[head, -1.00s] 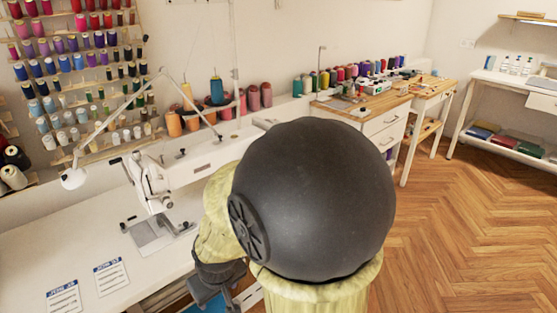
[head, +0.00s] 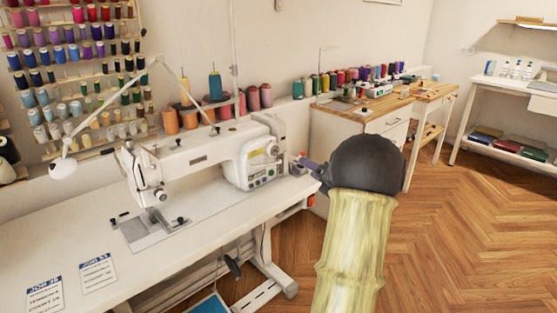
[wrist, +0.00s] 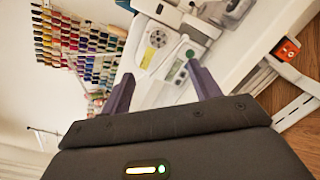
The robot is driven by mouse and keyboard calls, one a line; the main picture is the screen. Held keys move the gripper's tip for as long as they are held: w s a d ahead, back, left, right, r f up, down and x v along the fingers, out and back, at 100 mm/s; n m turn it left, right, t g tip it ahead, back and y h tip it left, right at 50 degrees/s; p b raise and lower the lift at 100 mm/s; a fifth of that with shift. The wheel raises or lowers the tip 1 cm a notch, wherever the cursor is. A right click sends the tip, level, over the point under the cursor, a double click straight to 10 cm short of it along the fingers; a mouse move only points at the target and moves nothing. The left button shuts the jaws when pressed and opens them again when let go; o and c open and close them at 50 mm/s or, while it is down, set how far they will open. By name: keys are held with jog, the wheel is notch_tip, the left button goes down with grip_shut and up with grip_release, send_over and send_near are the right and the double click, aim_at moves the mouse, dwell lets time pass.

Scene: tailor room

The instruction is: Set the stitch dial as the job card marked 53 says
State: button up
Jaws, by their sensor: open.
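The white sewing machine (head: 205,160) stands on its table. A round dial (head: 271,150) and a panel with green marks are on its right end; in the wrist view the dial (wrist: 158,39) and panel show between and beyond my fingers. The dial's setting is too small to read. Two job cards, left (head: 44,293) and right (head: 98,272), lie at the table's front left; their numbers are hard to read. My gripper (head: 308,163) is beside the machine's right end, mostly hidden behind my arm. In the wrist view my gripper (wrist: 163,88) is open and empty, apart from the dial.
A white lamp (head: 63,165) arches over the table's left. Thread cones (head: 215,87) stand behind the machine, and a spool rack (head: 85,75) is on the wall. A wooden-topped cabinet (head: 365,105) is to the right. The floor at right is clear.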

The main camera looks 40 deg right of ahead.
aim_at(275, 151)
jog(key=shift+s+d+f+n+y, duration=0.1)
jog(key=shift+s+d+n+y, duration=0.2)
jog(key=shift+s+n, duration=0.2)
jog(key=shift+s+d+f+n+y, duration=0.15)
jog(key=shift+s+n+y, duration=0.15)
jog(key=shift+s+n, duration=0.2)
jog(key=shift+w+r, duration=0.1)
jog(key=shift+w, duration=0.05)
jog(key=w, duration=0.5)
jog(key=w+a, duration=0.1)
jog(key=w, duration=0.5)
jog(key=w+b, duration=0.1)
jog(key=w, duration=0.5)
jog(key=shift+w+a, duration=0.15)
jog(key=shift+a, duration=0.05)
jog(key=shift+c, duration=0.4)
jog(key=c, duration=0.9)
